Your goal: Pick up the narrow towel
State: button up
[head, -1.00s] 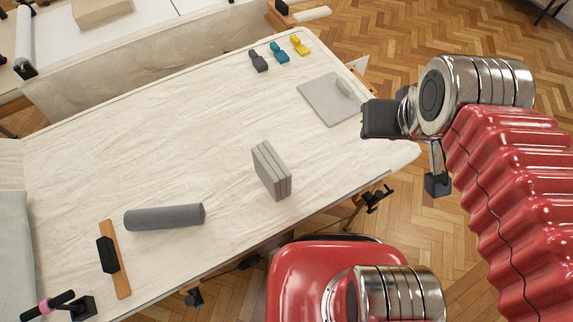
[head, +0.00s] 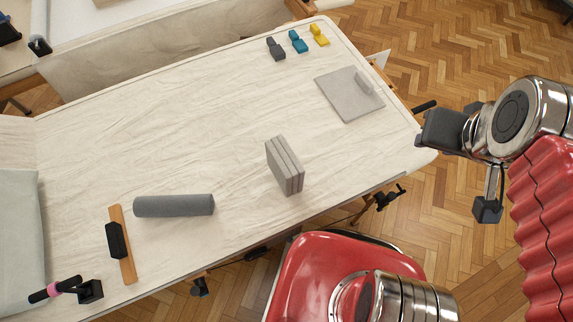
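A grey folded block (head: 285,167), with several layers showing, stands on edge near the middle of the pale table. It may be the narrow towel, but I cannot be sure. A darker grey roll (head: 174,205) lies to its left. A pale grey-green cloth (head: 18,235) lies at the table's left edge. My gripper (head: 440,130) is at the right, by the table's right corner and well apart from all of these. Its dark end is seen from above and its finger opening cannot be made out. I see nothing held in it.
A grey board with a handle (head: 350,95) lies near the right end. Small grey, teal and yellow blocks (head: 298,42) stand at the far edge. A wooden bar with a black grip (head: 121,243) and a pink-banded black tool (head: 62,288) are at front left.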

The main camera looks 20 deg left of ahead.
aim_at(289, 173)
jog(key=z, duration=0.05)
jog(key=k, duration=1.65)
jog(key=u, duration=1.35)
jog(key=i, duration=1)
jog(key=u, duration=0.05)
